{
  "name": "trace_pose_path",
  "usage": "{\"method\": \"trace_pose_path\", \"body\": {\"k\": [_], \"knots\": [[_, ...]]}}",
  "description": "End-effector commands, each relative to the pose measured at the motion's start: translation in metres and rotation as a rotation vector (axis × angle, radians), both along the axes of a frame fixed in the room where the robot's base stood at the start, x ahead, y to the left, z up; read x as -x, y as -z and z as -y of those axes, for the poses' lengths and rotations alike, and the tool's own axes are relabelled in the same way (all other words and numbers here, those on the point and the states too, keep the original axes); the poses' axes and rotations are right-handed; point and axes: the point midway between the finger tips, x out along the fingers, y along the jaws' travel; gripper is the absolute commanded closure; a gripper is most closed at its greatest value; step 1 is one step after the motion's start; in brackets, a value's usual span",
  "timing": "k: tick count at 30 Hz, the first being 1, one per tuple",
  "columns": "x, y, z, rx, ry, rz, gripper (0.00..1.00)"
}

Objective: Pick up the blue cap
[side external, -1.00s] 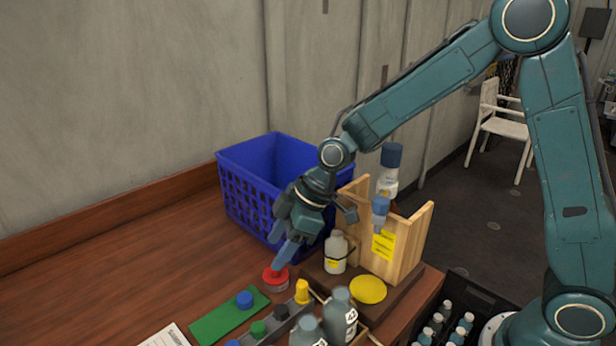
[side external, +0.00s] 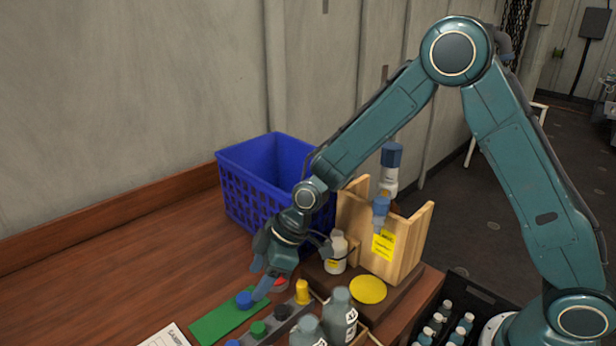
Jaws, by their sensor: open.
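A blue cap (side external: 244,299) sits on a flat green mat (side external: 214,325) near the front of the wooden table. My gripper (side external: 261,277) is open and points down, just to the right of this cap and slightly above it. One blue fingertip is very close to the cap; whether they touch I cannot tell. I see nothing between the fingers. A second blue cap (side external: 232,343) shows at the bottom edge, at the end of a grey rack (side external: 270,325) with green, dark and yellow caps.
A red round piece (side external: 281,284) is partly hidden behind my gripper. A blue basket (side external: 245,200) stands behind. A wooden stand (side external: 408,245), a white bottle (side external: 337,252) and grey bottles (side external: 341,312) are to the right. The table's left side is clear.

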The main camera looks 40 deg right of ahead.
Motion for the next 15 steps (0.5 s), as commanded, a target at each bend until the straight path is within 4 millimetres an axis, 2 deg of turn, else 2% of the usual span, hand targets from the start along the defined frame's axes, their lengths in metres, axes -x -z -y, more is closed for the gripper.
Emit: {"method": "trace_pose_path", "body": {"k": [8, 15], "knots": [[-0.001, 0.003, -0.002, 0.0, 0.0, 0.0, 0.44], [-0.006, 0.021, -0.012, 0.0, 0.0, -0.001, 0.44]]}}
